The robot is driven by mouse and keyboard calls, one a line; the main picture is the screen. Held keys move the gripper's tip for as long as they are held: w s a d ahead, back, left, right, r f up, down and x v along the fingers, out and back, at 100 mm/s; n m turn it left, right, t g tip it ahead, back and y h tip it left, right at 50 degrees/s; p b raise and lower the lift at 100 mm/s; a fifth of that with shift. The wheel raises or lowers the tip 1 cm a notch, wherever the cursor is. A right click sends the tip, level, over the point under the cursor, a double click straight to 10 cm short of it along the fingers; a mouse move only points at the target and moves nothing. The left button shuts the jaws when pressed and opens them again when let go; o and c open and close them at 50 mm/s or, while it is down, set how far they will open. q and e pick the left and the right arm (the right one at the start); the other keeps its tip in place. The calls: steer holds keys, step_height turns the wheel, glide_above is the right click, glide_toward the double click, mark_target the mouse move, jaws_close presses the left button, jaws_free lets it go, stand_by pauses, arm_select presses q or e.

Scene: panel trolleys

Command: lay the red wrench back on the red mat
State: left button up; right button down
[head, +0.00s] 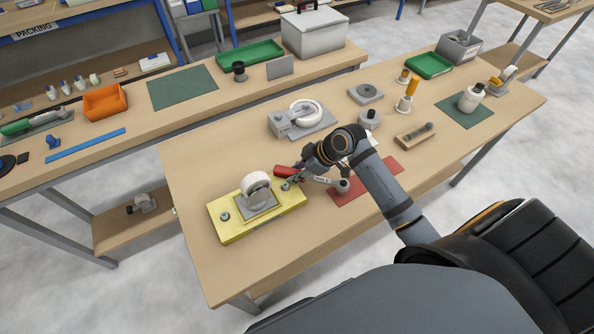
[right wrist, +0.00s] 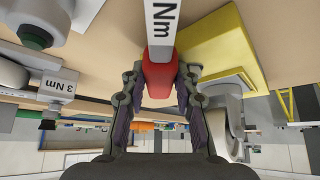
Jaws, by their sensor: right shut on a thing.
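My right gripper (head: 293,176) is shut on the red handle of the wrench (head: 284,171), just right of the yellow fixture. The wrench's grey shaft, with a white label, points right toward the left end of the red mat (head: 357,190). In the right wrist view, the red handle (right wrist: 158,80) sits between the two fingers of the gripper (right wrist: 158,95), with the labelled shaft running up out of view. My forearm crosses and hides part of the mat. How high the wrench is above the bench cannot be told. My left gripper is not in view.
The yellow fixture (head: 238,224) with a white roll stands at the near left. A grey device with a white wheel (head: 301,117) is behind the gripper. A wooden block with a tool (head: 415,135) lies beyond the mat, and a green mat (head: 480,113) is further right.

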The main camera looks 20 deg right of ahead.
mark_target(316, 179)
steer(key=c, duration=1.1)
jaws_free()
steer(key=shift+s, duration=0.1)
steer(key=shift+o, duration=0.4)
steer(key=shift+f, duration=0.1)
steer(key=shift+r, duration=0.25)
steer(key=p+v, duration=0.3)
steer(key=v, duration=0.9)
steer(key=shift+r, duration=0.45)
